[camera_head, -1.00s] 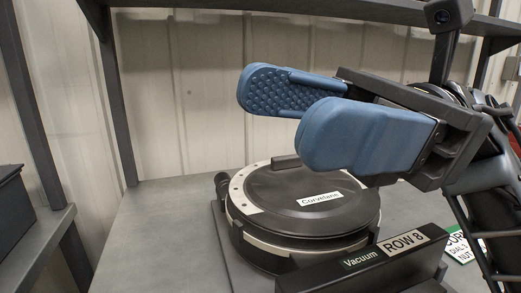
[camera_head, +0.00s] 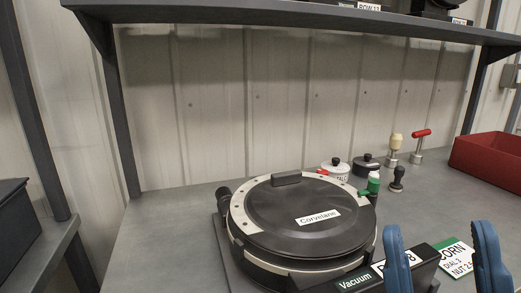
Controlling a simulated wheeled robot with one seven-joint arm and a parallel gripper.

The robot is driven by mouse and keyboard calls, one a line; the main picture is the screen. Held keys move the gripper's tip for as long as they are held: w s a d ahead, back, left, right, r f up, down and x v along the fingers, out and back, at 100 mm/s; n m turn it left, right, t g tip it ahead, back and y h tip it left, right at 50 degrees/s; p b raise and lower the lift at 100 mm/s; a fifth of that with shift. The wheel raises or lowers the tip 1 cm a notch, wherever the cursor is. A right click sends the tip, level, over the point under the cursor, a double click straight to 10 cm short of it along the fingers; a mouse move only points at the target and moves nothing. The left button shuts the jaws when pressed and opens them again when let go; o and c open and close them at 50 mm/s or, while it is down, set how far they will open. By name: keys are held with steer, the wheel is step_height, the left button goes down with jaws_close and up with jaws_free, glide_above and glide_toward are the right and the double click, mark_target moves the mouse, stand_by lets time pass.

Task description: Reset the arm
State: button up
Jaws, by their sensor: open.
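My gripper (camera_head: 440,262) is at the lower right of the head view. Its two blue fingers are upright and spread well apart, with nothing held between them. The seed meter (camera_head: 290,225), a round black unit with a pale rim and a "Corvelane" label, sits on the grey bench, left of my gripper. Its lid lies flat on top. A dark block with a "Vacuum" label and a row sign (camera_head: 385,272) stands in front of the meter and is partly hidden behind my left finger.
A green and white corn card (camera_head: 458,262) lies partly behind my fingers. Small pots (camera_head: 335,169), a green-capped bottle (camera_head: 373,183) and red- and cream-topped tools (camera_head: 418,147) stand behind. A red bin (camera_head: 488,160) is at right. A shelf (camera_head: 300,14) spans overhead.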

steer(key=s+d+f+m+g+h+p, duration=0.1)
steer(key=s+d+f+m+g+h, duration=0.2)
steer(key=s+f, duration=0.4)
steer(key=s+d+f+m+g+h+p, duration=0.1)
steer(key=s+d+f+m+g+h, duration=0.1)
steer(key=s+f+m+g+h, duration=0.2)
steer(key=s+d+f+m+g+h+p, duration=0.1)
steer(key=s+d+f+m+g+h, duration=0.2)
steer(key=s+f+m+g, duration=0.3)
steer(key=s+f+m, duration=0.1)
steer(key=s+f, duration=0.3)
steer(key=f, duration=0.1)
steer(key=shift+d+g, duration=0.3)
steer(key=shift+g, duration=0.1)
